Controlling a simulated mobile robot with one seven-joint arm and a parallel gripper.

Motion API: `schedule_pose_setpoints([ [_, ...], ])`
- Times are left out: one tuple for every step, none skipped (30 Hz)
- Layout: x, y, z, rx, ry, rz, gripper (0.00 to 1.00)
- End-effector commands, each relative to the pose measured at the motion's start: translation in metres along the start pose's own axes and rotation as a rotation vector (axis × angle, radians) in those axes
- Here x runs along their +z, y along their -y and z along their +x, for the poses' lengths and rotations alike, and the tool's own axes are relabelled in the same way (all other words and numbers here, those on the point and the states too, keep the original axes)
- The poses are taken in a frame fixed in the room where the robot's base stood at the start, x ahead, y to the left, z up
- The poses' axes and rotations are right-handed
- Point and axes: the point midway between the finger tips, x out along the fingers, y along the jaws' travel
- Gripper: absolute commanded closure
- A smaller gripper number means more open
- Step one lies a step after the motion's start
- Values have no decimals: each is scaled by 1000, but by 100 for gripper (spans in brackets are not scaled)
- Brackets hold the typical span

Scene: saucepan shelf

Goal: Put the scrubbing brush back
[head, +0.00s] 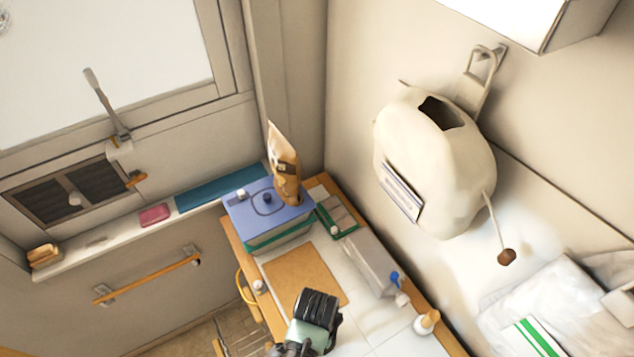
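My gripper (317,304) is at the bottom middle, black at its end with a pale green part behind it. It is over the counter, at the near edge of a brown board. I see it from behind, so its finger gap and anything between the fingers are hidden. A small tan, wooden-looking block (44,256) lies at the left end of the window ledge (110,242), far from my gripper. It may be the scrubbing brush, but it is too small to be sure.
A blue box (268,211) with a brown bag (284,172) stands at the counter's back corner. A grey box (366,262) lies right of the brown board (305,275). A pink block (155,214) lies on the ledge. A cream bag (437,165) hangs on the right wall.

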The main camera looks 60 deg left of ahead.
Motion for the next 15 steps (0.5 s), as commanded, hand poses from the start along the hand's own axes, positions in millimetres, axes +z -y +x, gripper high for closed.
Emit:
schedule_pose_setpoints([
  [0,0,4,0,1,0,100],
  [0,0,6,0,0,0,100],
  [0,0,7,-1,-1,0,100],
  [0,0,7,-1,-1,0,100],
  [0,0,7,-1,-1,0,100],
  [0,0,7,-1,-1,0,100],
  [0,0,7,-1,-1,0,100],
  [0,0,7,-1,-1,0,100],
  [0,0,7,-1,-1,0,100],
  [0,0,7,-1,-1,0,100],
  [0,0,8,-1,-1,0,100],
  [0,0,9,-1,-1,0,100],
  [0,0,10,-1,-1,0,100],
  [0,0,11,-1,-1,0,100],
  [0,0,10,-1,-1,0,64],
])
